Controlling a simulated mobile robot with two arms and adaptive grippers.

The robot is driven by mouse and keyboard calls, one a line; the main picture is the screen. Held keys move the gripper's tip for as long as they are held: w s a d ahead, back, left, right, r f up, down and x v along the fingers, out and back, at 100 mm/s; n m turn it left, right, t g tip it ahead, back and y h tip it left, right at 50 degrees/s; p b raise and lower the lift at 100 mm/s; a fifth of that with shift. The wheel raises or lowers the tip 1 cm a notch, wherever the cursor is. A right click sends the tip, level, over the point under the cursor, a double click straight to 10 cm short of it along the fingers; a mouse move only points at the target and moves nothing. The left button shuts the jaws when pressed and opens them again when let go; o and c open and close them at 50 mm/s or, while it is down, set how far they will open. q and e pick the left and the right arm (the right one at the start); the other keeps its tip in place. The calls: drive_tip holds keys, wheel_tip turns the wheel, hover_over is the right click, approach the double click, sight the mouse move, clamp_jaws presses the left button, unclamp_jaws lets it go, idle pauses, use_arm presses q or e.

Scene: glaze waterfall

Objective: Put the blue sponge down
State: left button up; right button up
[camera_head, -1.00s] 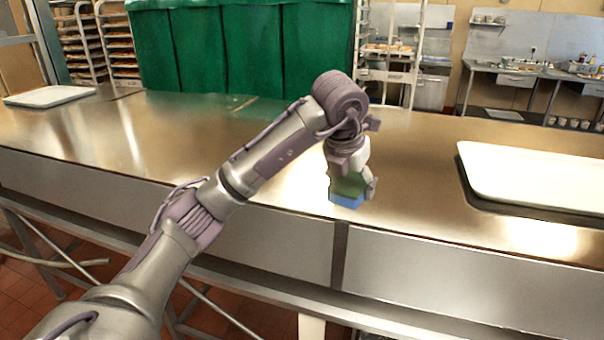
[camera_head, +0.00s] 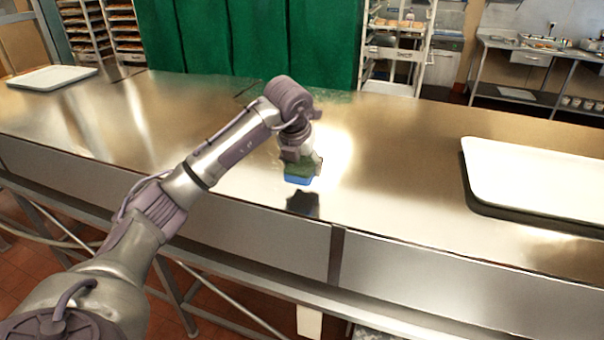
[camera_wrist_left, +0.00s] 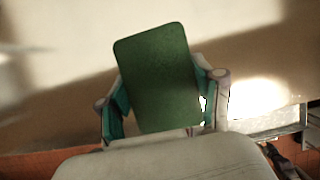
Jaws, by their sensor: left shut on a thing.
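The blue sponge (camera_head: 298,180) has a green top face and a blue lower part. My left gripper (camera_head: 301,164) is shut on it from above and holds it over the front part of the metal table (camera_head: 395,170). A dark reflection lies on the metal just below the sponge, with a small gap between them. In the left wrist view, the sponge's green face (camera_wrist_left: 162,75) sits between the two fingers of the left gripper (camera_wrist_left: 163,90); its blue part is hidden there. My right gripper is not in view.
A large white tray (camera_head: 535,178) lies on the table at the right. Another white tray (camera_head: 52,77) lies at the far left. The metal around the sponge is bare. The table's front edge is close below it. A green curtain (camera_head: 255,40) hangs behind the table.

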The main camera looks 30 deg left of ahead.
sight(302, 188)
use_arm(q)
drive_tip(key=f+p, duration=0.2)
drive_tip(key=f, duration=0.1)
drive_tip(key=shift+s+f, duration=0.2)
drive_tip(key=shift+f, duration=0.1)
drive_tip(key=shift+w+a+f, duration=0.1)
drive_tip(key=shift+f, duration=0.15)
drive_tip(key=o, duration=1)
drive_tip(key=shift+f, duration=0.1)
